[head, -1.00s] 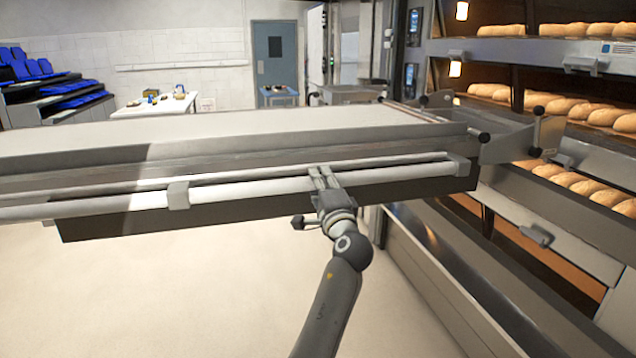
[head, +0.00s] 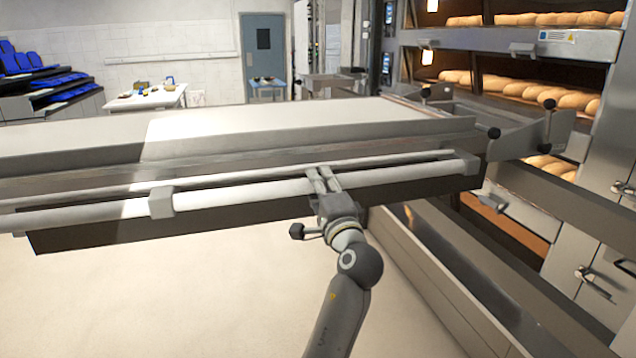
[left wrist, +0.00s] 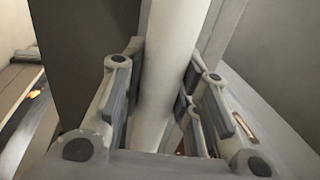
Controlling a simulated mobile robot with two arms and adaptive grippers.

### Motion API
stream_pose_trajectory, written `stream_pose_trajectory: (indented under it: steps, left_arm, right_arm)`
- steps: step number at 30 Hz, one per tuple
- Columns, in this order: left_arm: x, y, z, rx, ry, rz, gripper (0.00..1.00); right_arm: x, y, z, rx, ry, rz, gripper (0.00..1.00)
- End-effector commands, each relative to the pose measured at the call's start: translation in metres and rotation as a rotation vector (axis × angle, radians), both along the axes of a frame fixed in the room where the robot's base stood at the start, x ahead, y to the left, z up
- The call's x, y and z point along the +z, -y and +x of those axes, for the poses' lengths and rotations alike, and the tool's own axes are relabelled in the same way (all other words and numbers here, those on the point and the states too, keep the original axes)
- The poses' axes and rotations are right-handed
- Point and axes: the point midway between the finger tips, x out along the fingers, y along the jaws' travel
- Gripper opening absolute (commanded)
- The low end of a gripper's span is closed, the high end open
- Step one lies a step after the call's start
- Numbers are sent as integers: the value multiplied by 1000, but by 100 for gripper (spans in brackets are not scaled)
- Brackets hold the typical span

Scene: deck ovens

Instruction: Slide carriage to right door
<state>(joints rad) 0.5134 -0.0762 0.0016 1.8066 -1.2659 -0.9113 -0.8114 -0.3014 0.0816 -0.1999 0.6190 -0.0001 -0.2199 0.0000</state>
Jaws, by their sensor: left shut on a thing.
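The carriage (head: 300,124) is a long, flat loader with a pale top, spanning the head view from the left edge to the oven front. A white rail bar (head: 230,193) runs along its near side. My left gripper (head: 322,180) is shut on this bar, right of its middle bracket. In the left wrist view the fingers (left wrist: 160,100) stand on both sides of the pale bar (left wrist: 172,60). The oven (head: 510,45) stands at the right with loaves on its decks. A closed door panel with handles (head: 585,275) shows at the far right. My right gripper is not in view.
A long metal rail or ledge (head: 440,265) runs along the oven's foot. A white table (head: 150,98), blue trays (head: 30,65) and a blue-grey door (head: 263,55) are at the back. The pale floor at the lower left is clear.

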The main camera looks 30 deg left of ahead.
Motion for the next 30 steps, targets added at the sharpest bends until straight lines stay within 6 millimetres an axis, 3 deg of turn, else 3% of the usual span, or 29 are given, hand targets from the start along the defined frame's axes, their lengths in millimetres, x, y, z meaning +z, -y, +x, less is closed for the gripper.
stream_pose_trajectory:
  steps: [6,13,14,18,30]
  left_arm:
    - [0,2,-2,1,1,1,0]
    - [-1,3,-2,0,-1,-1,0]
    - [-1,2,-2,0,-1,-1,33]
    - [-1,2,-2,0,0,0,51]
    - [8,2,-2,1,4,1,51]
  right_arm:
    - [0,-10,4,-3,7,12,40]
    - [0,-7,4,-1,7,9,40]
    - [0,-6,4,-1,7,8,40]
    - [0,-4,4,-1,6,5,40]
    - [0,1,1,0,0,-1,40]
